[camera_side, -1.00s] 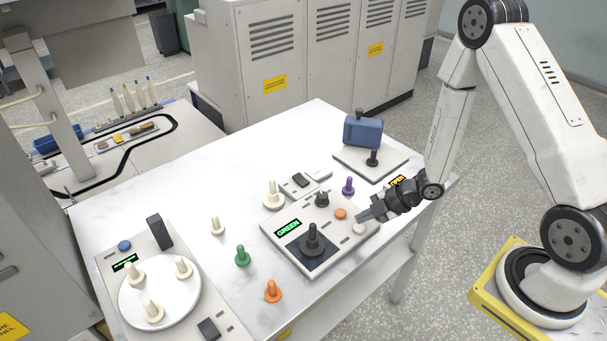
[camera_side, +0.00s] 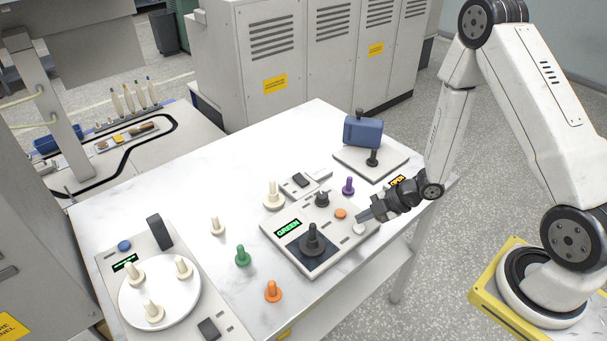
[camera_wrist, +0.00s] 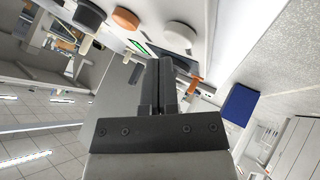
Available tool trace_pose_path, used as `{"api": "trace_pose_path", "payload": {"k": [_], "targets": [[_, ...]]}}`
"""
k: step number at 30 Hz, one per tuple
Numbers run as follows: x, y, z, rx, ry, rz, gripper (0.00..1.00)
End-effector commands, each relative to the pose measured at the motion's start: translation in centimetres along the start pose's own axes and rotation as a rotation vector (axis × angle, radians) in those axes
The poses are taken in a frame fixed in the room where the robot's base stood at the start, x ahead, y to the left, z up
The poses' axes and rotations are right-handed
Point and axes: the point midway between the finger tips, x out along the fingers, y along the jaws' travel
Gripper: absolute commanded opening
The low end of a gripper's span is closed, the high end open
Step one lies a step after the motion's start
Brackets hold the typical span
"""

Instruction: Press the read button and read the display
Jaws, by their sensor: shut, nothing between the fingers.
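The grey-white reader box (camera_side: 318,268) stands on the table, and its lit display (camera_side: 288,228) reads GREEN in green letters. A black peg (camera_side: 312,238) stands upright on the box's dark square pad. An orange button (camera_side: 341,213) and a white button (camera_side: 359,229) sit on its right part; I cannot tell which one is the read button. My gripper (camera_side: 362,216) is shut and empty, its tips close by the white button. In the wrist view, the white button (camera_wrist: 181,35) and orange button (camera_wrist: 125,18) show beyond the fingers (camera_wrist: 158,78); contact cannot be told.
A black knob (camera_side: 322,199) rises from the box's back. Green (camera_side: 243,256), orange (camera_side: 273,291) and purple (camera_side: 348,186) pegs stand around it. A turntable unit (camera_side: 185,298) with cream pegs is at the left, a blue block (camera_side: 363,131) at the back.

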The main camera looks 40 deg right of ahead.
Motion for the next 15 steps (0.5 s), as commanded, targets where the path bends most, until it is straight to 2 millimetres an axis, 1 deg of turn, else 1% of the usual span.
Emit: {"api": "trace_pose_path", "payload": {"k": [15], "targets": [[0.31,-0.25,0.23,0.0,0.0,-0.001,0.0]]}}
